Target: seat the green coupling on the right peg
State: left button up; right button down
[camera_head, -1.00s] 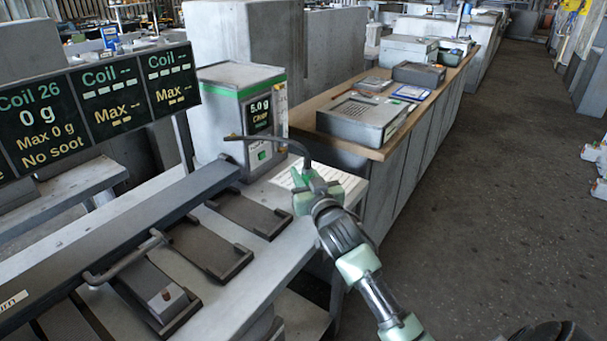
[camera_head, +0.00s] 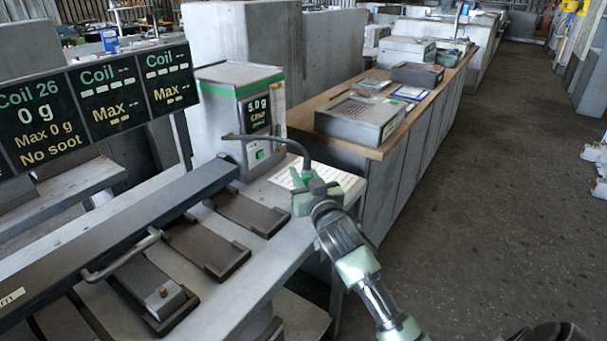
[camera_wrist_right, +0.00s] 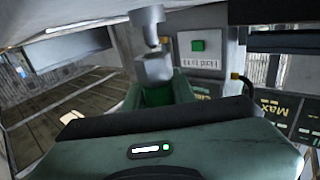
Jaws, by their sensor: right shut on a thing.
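My right gripper (camera_head: 308,183) is shut on the green coupling (camera_head: 306,172), at the near end of a dark bent hose (camera_head: 270,139). The hose arches left to the front of the grey machine with a green band (camera_head: 238,92). The gripper is above the bench's right end, near a white printed sheet. In the right wrist view a green part (camera_wrist_right: 160,96) shows low between the fingers, below a grey block. I cannot make out the right peg in either view. My left gripper is not in view.
A long dark rail (camera_head: 120,240) with several dark trays runs along the grey bench. A display board (camera_head: 120,90) stands at left.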

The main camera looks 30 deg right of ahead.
notch_tip(320, 180, down, 3)
jog(key=shift+s+b, duration=0.15)
jog(key=shift+b, duration=0.15)
jog(key=shift+w+d+f, duration=0.1)
jog(key=shift+w+f, duration=0.1)
jog(key=shift+f, duration=0.1)
jog(key=c, duration=1.1)
grip_release()
jog(key=shift+w+d, duration=0.1)
jog(key=shift+d, duration=0.1)
jog(key=shift+r, duration=0.15)
